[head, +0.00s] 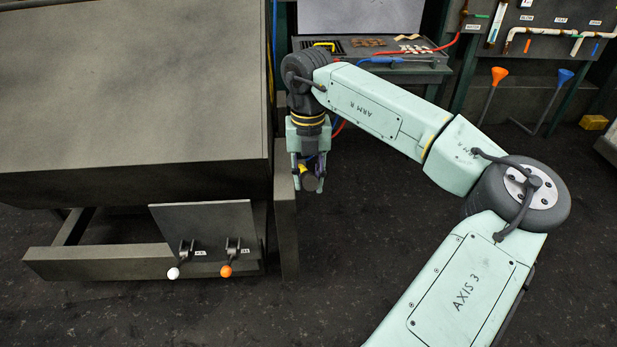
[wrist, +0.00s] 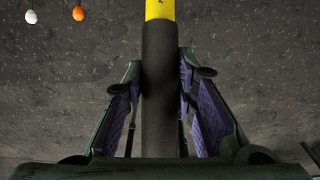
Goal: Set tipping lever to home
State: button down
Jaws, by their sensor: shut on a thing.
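Two levers stick out low on the grey panel (head: 205,228) of the big grey machine in the head view. One lever has a white knob (head: 174,272), the other an orange knob (head: 226,270); both point down. Small labels beside them are too small to read, so I cannot tell which is the tipping lever. The knobs also show at the top left of the wrist view, white (wrist: 31,17) and orange (wrist: 78,14). My gripper (head: 308,184) is right of and above the levers, apart from them. It is shut on a dark rod (wrist: 159,90) with a yellow end (wrist: 160,9).
The large grey machine body (head: 130,90) fills the left, with an upright post (head: 286,225) near my gripper. A bench (head: 370,62) with small parts stands behind my arm. Orange (head: 498,76) and blue (head: 565,76) funnel-topped tools stand at the back right. The dark floor is mostly clear.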

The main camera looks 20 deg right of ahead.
jog(key=w+r+p, duration=0.2)
jog(key=p, duration=0.1)
jog(key=shift+d+r+g, duration=0.2)
jog(key=shift+r+g, duration=0.1)
jog(key=shift+r, duration=0.05)
jog(key=shift+w+d+r+g+p, duration=0.25)
jog(key=shift+w+r+p, duration=0.5)
jog(key=shift+p, duration=0.4)
jog(key=shift+g+y, duration=0.3)
jog(key=shift+g, duration=0.35)
jog(key=shift+w+d+r, duration=0.3)
jog(key=shift+w+r, duration=0.65)
jog(key=shift+w, duration=0.05)
jog(key=shift+w+d+r, duration=0.25)
jog(key=shift+w+r, duration=0.65)
jog(key=shift+w, duration=0.1)
